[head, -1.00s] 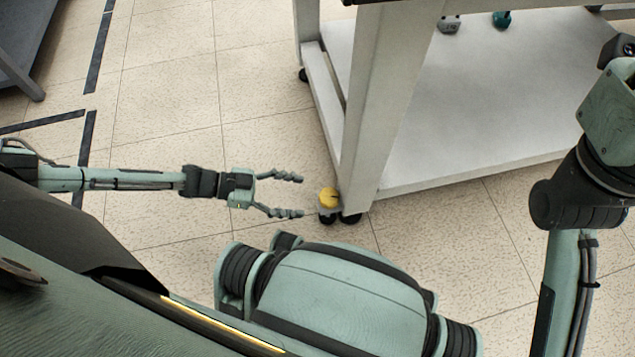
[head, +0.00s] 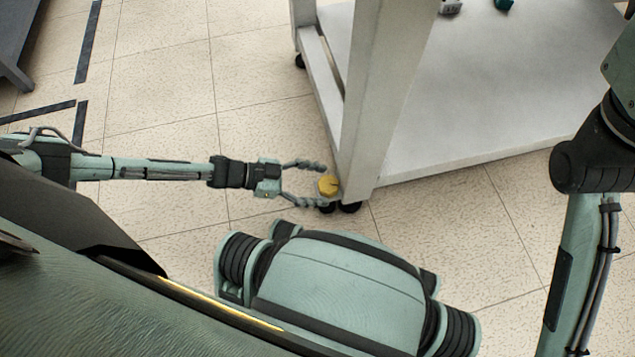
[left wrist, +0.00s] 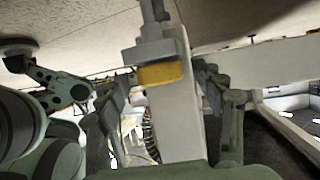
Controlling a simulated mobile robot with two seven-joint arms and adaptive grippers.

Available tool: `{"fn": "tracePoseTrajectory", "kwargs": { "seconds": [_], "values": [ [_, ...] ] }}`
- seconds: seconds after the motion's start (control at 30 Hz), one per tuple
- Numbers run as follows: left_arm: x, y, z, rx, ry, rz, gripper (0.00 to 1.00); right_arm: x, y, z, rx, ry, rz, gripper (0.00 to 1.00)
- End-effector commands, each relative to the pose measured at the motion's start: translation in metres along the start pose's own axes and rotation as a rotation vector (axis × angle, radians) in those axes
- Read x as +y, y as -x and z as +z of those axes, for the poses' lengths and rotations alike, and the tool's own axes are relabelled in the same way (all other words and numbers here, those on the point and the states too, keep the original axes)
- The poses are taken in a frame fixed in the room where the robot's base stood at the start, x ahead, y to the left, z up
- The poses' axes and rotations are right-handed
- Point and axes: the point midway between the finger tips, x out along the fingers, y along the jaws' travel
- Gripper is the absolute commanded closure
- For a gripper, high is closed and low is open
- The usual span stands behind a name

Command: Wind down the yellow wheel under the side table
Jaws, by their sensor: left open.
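The yellow wheel (head: 328,186) sits low at the near corner leg of the white side table (head: 362,110), just above black casters (head: 339,207). My left gripper (head: 325,184) is open, with its two fingers reaching toward the wheel from the left, their tips at its near edge. In the left wrist view the yellow wheel (left wrist: 161,73) shows edge-on between the two spread fingers, in front of the white leg (left wrist: 174,120). I cannot tell whether a fingertip touches it. My right arm shows at the right edge, but its gripper is out of view.
The table's lower shelf (head: 470,110) spreads to the right, with a grey object (head: 450,6) and a green object (head: 503,4) at its far side. A dark piece of furniture (head: 20,45) stands at the far left. Tiled floor left of the table is clear.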

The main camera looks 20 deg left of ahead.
Motion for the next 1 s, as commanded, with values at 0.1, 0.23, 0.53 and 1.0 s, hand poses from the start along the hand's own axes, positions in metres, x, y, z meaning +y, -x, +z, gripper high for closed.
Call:
{"fn": "tracePoseTrajectory", "kwargs": {
  "seconds": [0.1, 0.23, 0.53, 1.0],
  "values": [
    [0.0002, 0.0, -0.0001, 0.0, 0.0, 0.0, 0.38, 0.0001, -0.0001, 0.0, 0.0, 0.0, 0.0, 0.6],
    [0.0003, 0.0001, -0.0001, 0.0, 0.0, 0.0, 0.55, 0.0001, -0.0001, 0.0, 0.0, 0.001, 0.0, 0.6],
    [0.0001, 0.0002, -0.0001, 0.0, 0.0, 0.001, 0.82, 0.0, 0.0, -0.0004, 0.001, 0.001, 0.0, 0.6],
    [-0.0072, -0.0011, -0.0006, -0.002, -0.077, 0.178, 0.82, -0.0002, 0.0006, -0.0003, 0.001, 0.0, -0.001, 0.6]
  ]
}}
